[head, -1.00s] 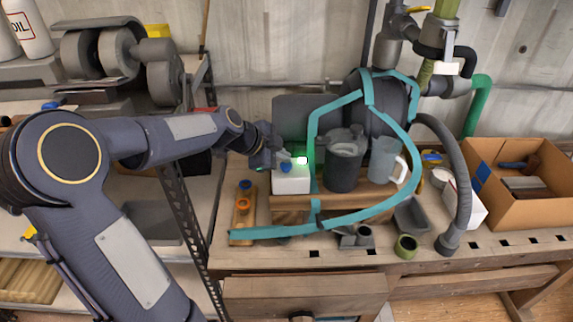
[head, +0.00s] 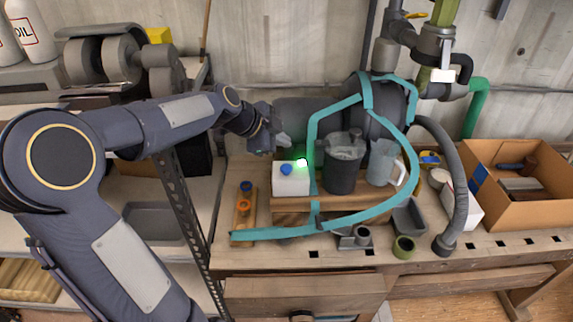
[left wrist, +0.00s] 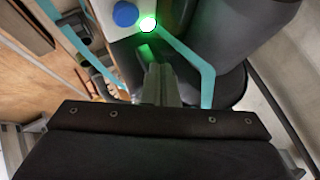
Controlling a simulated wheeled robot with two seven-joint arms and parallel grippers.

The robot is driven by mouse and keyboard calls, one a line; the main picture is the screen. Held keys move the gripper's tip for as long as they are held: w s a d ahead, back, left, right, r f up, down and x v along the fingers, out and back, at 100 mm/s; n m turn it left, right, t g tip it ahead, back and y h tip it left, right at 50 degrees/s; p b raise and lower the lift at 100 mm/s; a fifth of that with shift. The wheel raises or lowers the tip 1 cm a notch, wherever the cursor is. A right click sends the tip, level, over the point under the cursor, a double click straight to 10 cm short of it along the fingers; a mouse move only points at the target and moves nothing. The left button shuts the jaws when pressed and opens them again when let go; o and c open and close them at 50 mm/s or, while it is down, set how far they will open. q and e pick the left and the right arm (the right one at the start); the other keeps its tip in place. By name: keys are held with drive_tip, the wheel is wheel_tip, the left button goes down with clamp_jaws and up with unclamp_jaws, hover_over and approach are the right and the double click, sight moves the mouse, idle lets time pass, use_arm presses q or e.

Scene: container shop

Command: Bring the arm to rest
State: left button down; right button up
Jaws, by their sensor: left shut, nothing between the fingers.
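My left arm comes in from the left in the head view. My left gripper (head: 284,140) is shut and empty, a little above and behind the white box, apart from it. The white box (head: 291,182) has a blue button (head: 286,168) and a lit green lamp (head: 302,163) on top. In the left wrist view my shut fingers (left wrist: 160,82) point toward the blue button (left wrist: 125,14) and the glowing lamp (left wrist: 148,25), with a gap between. My right gripper is not in view.
A dark jug (head: 343,165) and a clear pitcher (head: 382,162) stand right of the white box on a wooden shelf. A teal band (head: 313,140) loops around them. A cardboard box (head: 520,205) sits at the far right. Open air lies above the bench.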

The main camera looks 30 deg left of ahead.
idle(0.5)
use_arm(q)
drive_tip(key=s+d+f+n+g, duration=0.1)
drive_tip(key=s+d+n, duration=0.3)
drive_tip(key=s, duration=0.5)
drive_tip(key=s+d+f+n+g, duration=0.1)
drive_tip(key=s+d+n, duration=0.3)
drive_tip(key=s, duration=0.5)
drive_tip(key=s+d+f+n, duration=0.3)
drive_tip(key=s+n, duration=0.4)
drive_tip(key=s, duration=0.3)
drive_tip(key=shift+d+f+g, duration=0.25)
drive_tip(key=shift+d+g, duration=0.15)
drive_tip(key=shift+d, duration=0.15)
